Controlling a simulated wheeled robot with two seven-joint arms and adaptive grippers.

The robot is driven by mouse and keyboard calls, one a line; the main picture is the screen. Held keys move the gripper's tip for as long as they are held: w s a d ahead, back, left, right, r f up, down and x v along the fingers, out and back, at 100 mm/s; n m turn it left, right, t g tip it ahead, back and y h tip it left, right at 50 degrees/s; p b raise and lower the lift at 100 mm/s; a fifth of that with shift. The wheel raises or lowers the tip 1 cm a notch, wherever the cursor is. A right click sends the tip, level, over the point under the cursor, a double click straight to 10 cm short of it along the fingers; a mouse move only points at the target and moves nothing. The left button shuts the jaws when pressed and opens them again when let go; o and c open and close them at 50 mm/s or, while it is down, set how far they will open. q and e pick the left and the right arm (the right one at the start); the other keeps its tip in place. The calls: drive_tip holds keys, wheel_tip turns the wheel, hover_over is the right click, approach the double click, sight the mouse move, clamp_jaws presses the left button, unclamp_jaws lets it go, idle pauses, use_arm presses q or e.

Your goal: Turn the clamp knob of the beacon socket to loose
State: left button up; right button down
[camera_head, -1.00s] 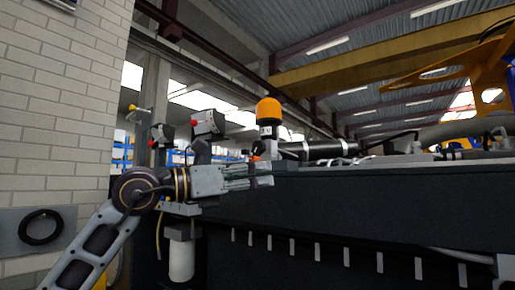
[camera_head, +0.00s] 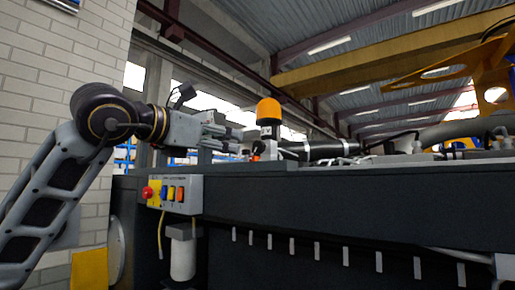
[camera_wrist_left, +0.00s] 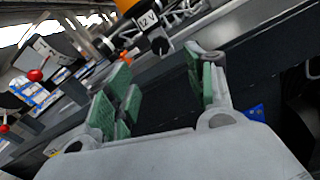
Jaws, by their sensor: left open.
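The beacon, an orange dome (camera_head: 269,110) on a black base, stands upright on the dark chassis. Its socket (camera_head: 268,132) carries a 12 V label, which also shows in the wrist view (camera_wrist_left: 149,20). A dark round knob (camera_wrist_left: 161,45) shows just below that label, apart from my fingers; I cannot tell its turn position. In the head view a small orange-red part (camera_head: 256,146) sits at the socket's foot. My left gripper (camera_head: 236,140) is open and empty, left of the socket, pointing right. Its green-padded fingers (camera_wrist_left: 163,88) are spread in the wrist view. My right gripper is not in view.
A control box (camera_head: 180,193) with a red button and coloured switches hangs on the chassis front, below my left gripper. A black cylinder (camera_head: 325,149) lies right of the beacon. Red ball-ended levers (camera_wrist_left: 36,75) show at the wrist view's left. A brick wall (camera_head: 40,120) stands left.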

use_arm(q)
drive_tip(key=shift+w+d, duration=0.1)
drive_tip(key=p, duration=0.2)
approach(257, 147)
drive_tip(key=x, duration=0.4)
drive_tip(key=shift+r, duration=0.15)
drive_tip(key=p+x, duration=0.1)
drive_tip(key=x, duration=0.3)
drive_tip(key=shift+w+d+p, duration=0.1)
drive_tip(key=shift+w+p, duration=0.05)
drive_tip(key=shift+p, duration=0.25)
drive_tip(key=shift+x, duration=1)
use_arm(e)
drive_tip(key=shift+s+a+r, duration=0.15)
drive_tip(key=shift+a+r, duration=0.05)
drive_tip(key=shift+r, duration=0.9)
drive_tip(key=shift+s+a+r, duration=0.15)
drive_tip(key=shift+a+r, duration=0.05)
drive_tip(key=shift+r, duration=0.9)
use_arm(q)
drive_tip(key=c, duration=1)
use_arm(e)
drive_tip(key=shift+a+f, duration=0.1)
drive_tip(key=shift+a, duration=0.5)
